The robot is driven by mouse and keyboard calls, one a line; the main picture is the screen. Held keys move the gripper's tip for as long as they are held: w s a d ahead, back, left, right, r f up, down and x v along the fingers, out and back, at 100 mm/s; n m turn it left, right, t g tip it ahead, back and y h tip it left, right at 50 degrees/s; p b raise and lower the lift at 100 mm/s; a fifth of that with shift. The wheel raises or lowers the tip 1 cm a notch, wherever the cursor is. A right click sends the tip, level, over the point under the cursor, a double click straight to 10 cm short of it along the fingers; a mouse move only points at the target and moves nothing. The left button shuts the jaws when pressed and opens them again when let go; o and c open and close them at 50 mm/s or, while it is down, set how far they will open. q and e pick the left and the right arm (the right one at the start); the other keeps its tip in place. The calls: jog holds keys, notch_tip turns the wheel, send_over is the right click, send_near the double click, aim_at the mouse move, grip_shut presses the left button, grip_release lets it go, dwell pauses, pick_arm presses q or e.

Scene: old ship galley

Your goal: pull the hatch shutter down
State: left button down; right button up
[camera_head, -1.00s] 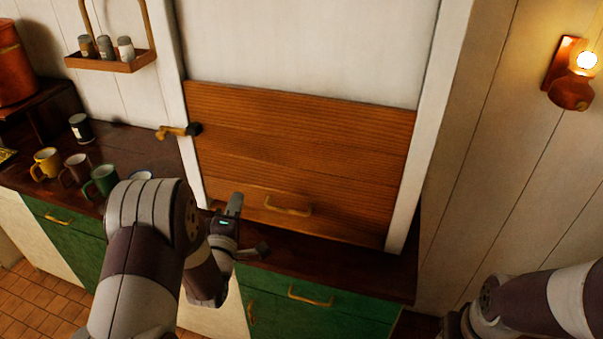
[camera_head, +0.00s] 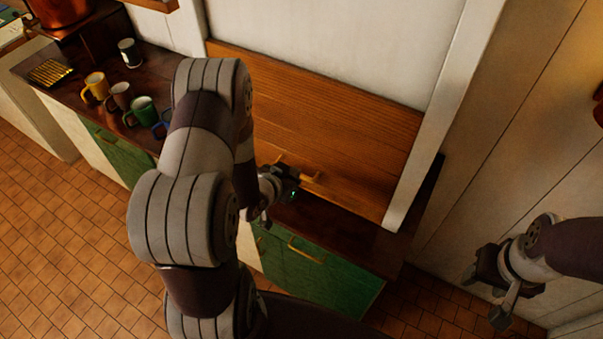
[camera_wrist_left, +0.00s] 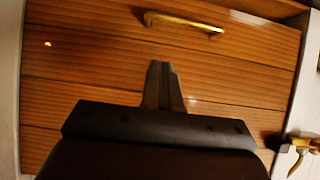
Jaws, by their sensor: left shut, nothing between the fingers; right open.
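The hatch shutter (camera_head: 345,125) is a brown slatted wooden panel between white posts, low in its frame. Its lower edge lies close to the dark counter; I cannot tell whether they touch. Its brass handle (camera_head: 314,180) is partly hidden by my left gripper (camera_head: 288,180) in the head view. In the left wrist view the handle (camera_wrist_left: 185,22) is beyond the fingertips, with a gap in the picture. My left gripper (camera_wrist_left: 161,70) is shut and empty in front of the slats (camera_wrist_left: 235,75). My right gripper (camera_head: 486,297) is open and empty at the lower right.
Several mugs (camera_head: 119,95) stand on the counter (camera_head: 335,222) at the left. A brass latch (camera_wrist_left: 302,144) sits beside the shutter in the wrist view. Green cabinet fronts (camera_head: 325,280) lie below the counter. Tiled floor (camera_head: 60,215) is clear at the left.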

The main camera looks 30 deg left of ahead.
pick_arm(q)
jog(key=w+f+p, duration=0.1)
jog(key=w+f, duration=0.3)
jog(key=f, duration=0.2)
jog(key=shift+w+d+f+p, duration=0.15)
jog(key=shift+w+d+p, duration=0.05)
jog(key=shift+p, duration=0.15)
